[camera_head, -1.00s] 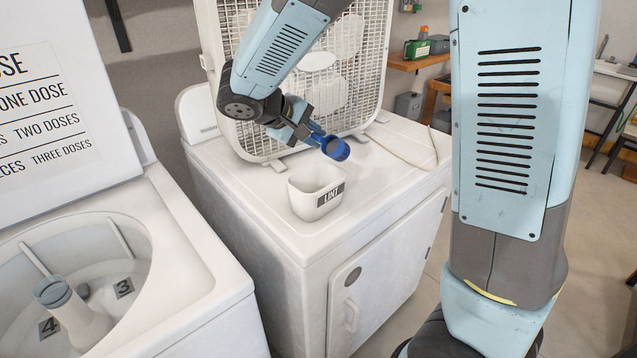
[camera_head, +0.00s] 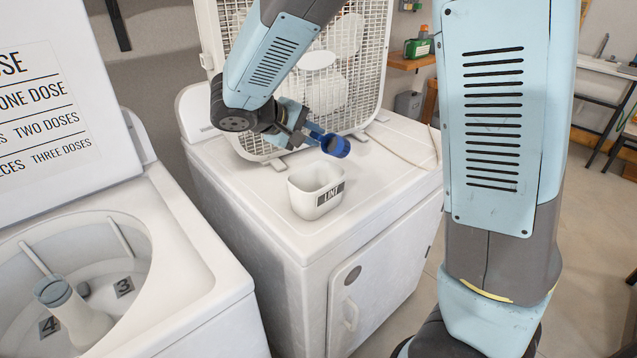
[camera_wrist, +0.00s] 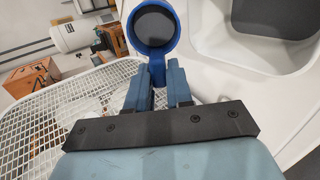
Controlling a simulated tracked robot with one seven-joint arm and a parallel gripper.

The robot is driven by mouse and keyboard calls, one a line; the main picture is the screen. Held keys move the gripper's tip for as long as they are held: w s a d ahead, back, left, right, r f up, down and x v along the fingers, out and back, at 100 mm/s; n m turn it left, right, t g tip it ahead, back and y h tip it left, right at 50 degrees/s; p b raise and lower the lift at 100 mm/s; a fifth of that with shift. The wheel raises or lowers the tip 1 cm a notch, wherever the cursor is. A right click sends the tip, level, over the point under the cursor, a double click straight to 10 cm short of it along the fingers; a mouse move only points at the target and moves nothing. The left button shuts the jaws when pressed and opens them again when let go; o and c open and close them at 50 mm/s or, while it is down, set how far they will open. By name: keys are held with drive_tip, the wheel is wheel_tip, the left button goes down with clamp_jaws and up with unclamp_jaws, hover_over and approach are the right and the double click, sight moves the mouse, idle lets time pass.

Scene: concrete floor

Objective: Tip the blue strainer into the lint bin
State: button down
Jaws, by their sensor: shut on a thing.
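The blue strainer (camera_head: 336,146) is a small round cup with a dark inside and a short handle. My gripper (camera_head: 308,134) is shut on its handle and holds it above the dryer top, behind and slightly right of the lint bin. The lint bin (camera_head: 305,198) is a white open tub with a black LINT label, upright on the dryer top. In the wrist view the strainer (camera_wrist: 153,48) lies just beyond my fingers (camera_wrist: 158,85), its round dark face toward the camera. The bin (camera_wrist: 285,15) shows at upper right there. I cannot tell what the strainer holds.
A white box fan (camera_head: 362,75) stands behind the bin on the dryer top (camera_head: 385,165), close to my gripper. A cord lies at the right. An open washer (camera_head: 190,290) stands at left. The dryer top around the bin is clear.

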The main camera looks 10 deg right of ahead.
drive_tip(key=shift+s+a+t+h, duration=0.1)
drive_tip(key=shift+a+t+h, duration=0.1)
drive_tip(key=shift+t+h, duration=0.3)
idle(0.8)
drive_tip(key=shift+s+a+f+t+h+p, duration=0.15)
drive_tip(key=shift+f+t+h+p, duration=0.25)
drive_tip(key=shift+f+h, duration=0.5)
idle(0.5)
drive_tip(key=shift+s+a+t+h, duration=0.4)
drive_tip(key=shift+a+t+h, duration=0.1)
drive_tip(key=shift+a+h, duration=0.25)
idle(0.5)
drive_tip(key=shift+r+t+h+p, duration=0.4)
drive_tip(key=shift+r+h, duration=0.15)
drive_tip(key=shift+h, duration=0.1)
idle(0.6)
